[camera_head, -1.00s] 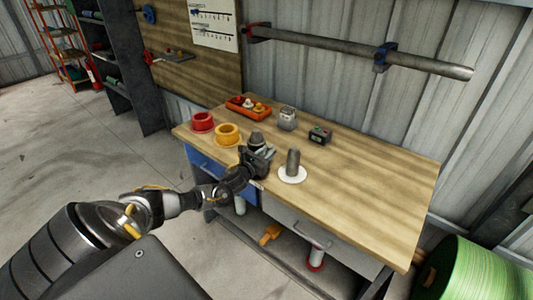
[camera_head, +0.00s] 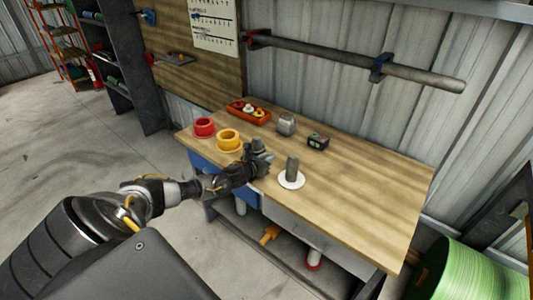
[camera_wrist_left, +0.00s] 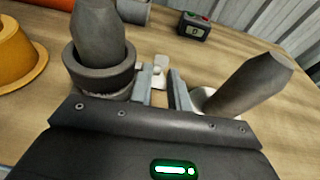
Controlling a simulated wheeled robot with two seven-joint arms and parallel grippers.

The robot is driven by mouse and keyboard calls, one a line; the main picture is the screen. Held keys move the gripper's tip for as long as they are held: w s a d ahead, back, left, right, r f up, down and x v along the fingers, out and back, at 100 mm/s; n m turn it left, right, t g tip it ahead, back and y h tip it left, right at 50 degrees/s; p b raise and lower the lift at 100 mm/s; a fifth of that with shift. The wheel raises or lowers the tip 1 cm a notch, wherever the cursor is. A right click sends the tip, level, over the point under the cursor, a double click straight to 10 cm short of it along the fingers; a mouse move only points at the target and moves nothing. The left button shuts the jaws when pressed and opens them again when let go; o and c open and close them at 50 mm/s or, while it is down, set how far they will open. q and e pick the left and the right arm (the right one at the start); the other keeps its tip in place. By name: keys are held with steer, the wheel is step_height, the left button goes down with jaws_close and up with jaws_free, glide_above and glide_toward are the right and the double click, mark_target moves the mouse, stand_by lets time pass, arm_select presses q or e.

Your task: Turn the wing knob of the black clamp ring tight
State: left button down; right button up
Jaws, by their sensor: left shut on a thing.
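The black clamp ring (camera_wrist_left: 98,78) sits around a grey pointed post (camera_wrist_left: 97,32) at the left of the left wrist view. Its pale metal wing knob (camera_wrist_left: 160,66) sticks out on the ring's right side. My left gripper (camera_wrist_left: 162,88) is shut on the wing knob, one finger on each side of it. In the head view, my left gripper (camera_head: 263,163) is at the table's front edge beside the post (camera_head: 258,145); the ring is mostly hidden there. My right gripper is out of view.
A second grey post (camera_head: 292,170) on a white disc (camera_head: 291,180) stands close to the right. Red (camera_head: 204,127) and yellow (camera_head: 229,139) rings stand to the left. A small box with a display (camera_head: 318,141) is behind. The table's right part (camera_head: 370,190) is clear.

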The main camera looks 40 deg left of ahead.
arm_select(q)
steer(key=c, duration=1.6)
jaws_free()
steer(key=b+v, duration=0.1)
steer(key=v, duration=0.8)
steer(key=shift+s, duration=0.3)
steer(key=shift+s+r, duration=0.25)
steer(key=shift+s, duration=0.3)
